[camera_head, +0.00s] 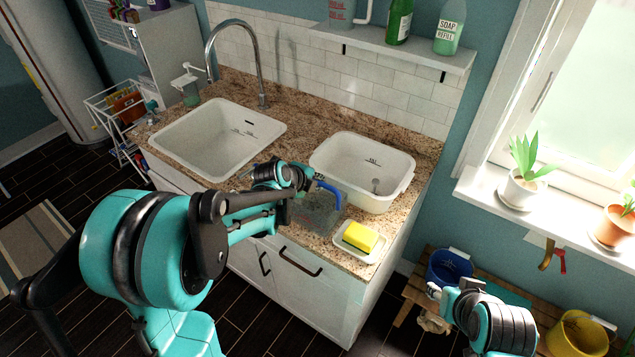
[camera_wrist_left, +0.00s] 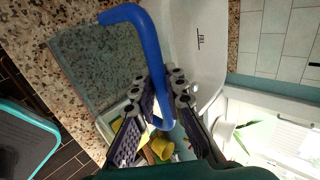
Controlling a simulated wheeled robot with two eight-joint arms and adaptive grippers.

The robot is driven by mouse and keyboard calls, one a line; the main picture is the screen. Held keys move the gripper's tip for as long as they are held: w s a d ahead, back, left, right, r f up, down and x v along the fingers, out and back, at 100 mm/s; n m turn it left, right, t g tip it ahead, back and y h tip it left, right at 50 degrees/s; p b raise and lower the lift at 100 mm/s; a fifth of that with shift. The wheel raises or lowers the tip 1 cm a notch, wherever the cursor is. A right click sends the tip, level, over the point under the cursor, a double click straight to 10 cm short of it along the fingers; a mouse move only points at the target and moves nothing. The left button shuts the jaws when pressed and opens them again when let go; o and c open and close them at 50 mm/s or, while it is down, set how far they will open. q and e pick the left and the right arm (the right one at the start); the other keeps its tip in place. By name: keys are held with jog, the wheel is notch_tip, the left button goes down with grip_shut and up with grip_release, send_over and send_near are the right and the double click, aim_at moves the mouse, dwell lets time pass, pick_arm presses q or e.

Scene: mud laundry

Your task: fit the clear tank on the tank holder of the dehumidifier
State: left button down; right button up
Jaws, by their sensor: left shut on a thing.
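My left gripper (camera_head: 308,184) is shut on a blue curved handle (camera_head: 330,192) at the front of the counter. In the left wrist view the handle (camera_wrist_left: 143,40) passes between the fingers (camera_wrist_left: 162,95). The clear tank (camera_head: 318,216) is a see-through, faintly blue shape below the handle; it also shows in the left wrist view (camera_wrist_left: 92,68). I cannot tell whether it touches the counter. My right gripper (camera_head: 440,296) is at the lower right by the wooden bench; its fingers are too unclear to read. I cannot make out the dehumidifier or its tank holder.
A white basin (camera_head: 362,165) stands right behind the tank. A yellow sponge (camera_head: 360,236) lies in a white dish (camera_head: 343,245) to its right. A large sink (camera_head: 180,150) is at the left. A blue bucket (camera_head: 450,266) and a yellow bucket (camera_head: 578,336) are at the right.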

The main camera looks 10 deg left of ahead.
pick_arm(q)
jog(key=shift+r, duration=0.15)
dwell(0.3)
jog(key=shift+r+p, duration=2.15)
jog(key=shift+r, duration=0.7)
jog(key=shift+s+f, duration=0.1)
